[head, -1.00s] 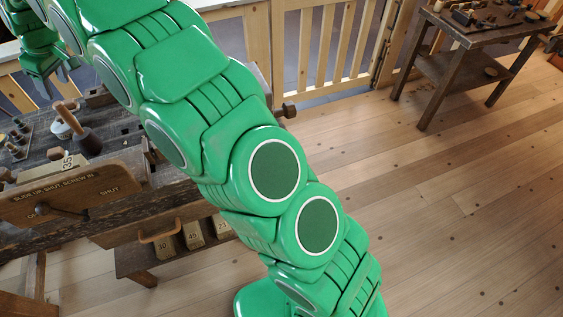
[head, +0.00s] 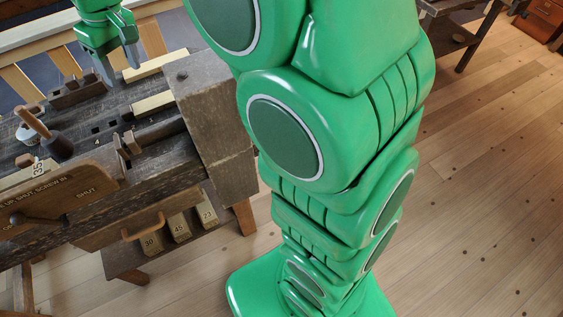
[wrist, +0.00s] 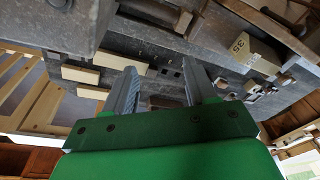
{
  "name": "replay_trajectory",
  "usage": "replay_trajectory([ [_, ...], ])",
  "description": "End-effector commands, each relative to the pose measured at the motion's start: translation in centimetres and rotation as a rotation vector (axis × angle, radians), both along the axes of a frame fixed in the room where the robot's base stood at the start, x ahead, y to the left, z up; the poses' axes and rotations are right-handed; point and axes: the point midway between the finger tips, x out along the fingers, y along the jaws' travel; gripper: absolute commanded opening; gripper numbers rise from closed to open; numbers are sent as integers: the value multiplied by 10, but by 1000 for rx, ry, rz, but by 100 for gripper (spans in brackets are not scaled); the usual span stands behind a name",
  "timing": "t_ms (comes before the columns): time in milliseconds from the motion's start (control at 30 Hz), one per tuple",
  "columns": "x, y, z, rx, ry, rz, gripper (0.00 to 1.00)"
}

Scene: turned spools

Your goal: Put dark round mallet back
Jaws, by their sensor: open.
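The dark round mallet (head: 59,147) stands head down on the workbench at the left of the head view. I cannot make out the mallet clearly in the wrist view.
The workbench (head: 100,160) has a thick end block (head: 210,100), pale wood strips (head: 155,68) and a block marked 35 (wrist: 240,43). A white round pot (head: 27,134) stands beside the mallet. Numbered blocks (head: 180,226) sit on the lower shelf. Floor (head: 480,180) at right is clear.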

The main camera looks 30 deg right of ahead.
Motion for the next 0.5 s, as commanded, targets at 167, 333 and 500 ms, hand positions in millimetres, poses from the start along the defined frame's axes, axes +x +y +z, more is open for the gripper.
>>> replay_trajectory([
  [167, -46, -43, 0, -24, 42, -85, 56],
  [333, -91, -78, -4, -47, 80, -162, 56],
  [500, -136, -108, -10, -68, 117, -239, 56],
])
